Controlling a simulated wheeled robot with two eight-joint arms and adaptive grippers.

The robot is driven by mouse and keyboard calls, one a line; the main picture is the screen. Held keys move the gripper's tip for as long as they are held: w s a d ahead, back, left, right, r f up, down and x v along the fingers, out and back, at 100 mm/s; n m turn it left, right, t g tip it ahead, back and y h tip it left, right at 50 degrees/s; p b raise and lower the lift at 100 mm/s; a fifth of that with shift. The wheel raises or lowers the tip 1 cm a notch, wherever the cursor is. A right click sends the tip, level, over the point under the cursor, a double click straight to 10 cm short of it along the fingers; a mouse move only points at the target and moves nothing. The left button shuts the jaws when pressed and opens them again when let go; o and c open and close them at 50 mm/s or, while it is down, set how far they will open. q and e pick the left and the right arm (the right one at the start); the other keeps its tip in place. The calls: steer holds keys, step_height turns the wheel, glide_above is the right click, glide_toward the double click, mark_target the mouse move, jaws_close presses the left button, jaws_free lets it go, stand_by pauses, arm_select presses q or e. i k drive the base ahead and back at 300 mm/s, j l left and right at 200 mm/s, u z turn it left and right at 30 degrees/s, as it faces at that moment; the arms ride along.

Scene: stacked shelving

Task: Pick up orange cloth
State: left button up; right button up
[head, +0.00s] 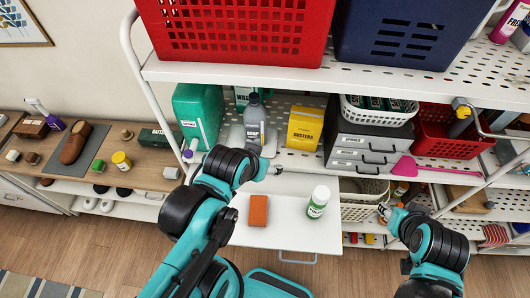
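The orange cloth (258,210), a flat orange-brown rectangle, lies on the white pull-out board (283,232), left of a white-and-green bottle (318,202). My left gripper (277,171) is above the back of the board, beyond the cloth in the picture and apart from it. It is small and seen side-on, so its finger gap is unclear. My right gripper (383,209) is at the right, near a pale basket (362,200) and away from the cloth. Its fingers are too small to read.
The shelf behind holds a green jug (198,112), a grey bottle (254,122), a yellow dusters pack (304,128) and grey drawers (366,145). Red (240,32) and blue (398,30) crates stand above. A pink-handled tool (405,167) sticks out at right. The board's front is mostly clear.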

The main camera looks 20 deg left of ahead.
mark_target(257, 217)
steer(key=k, duration=1)
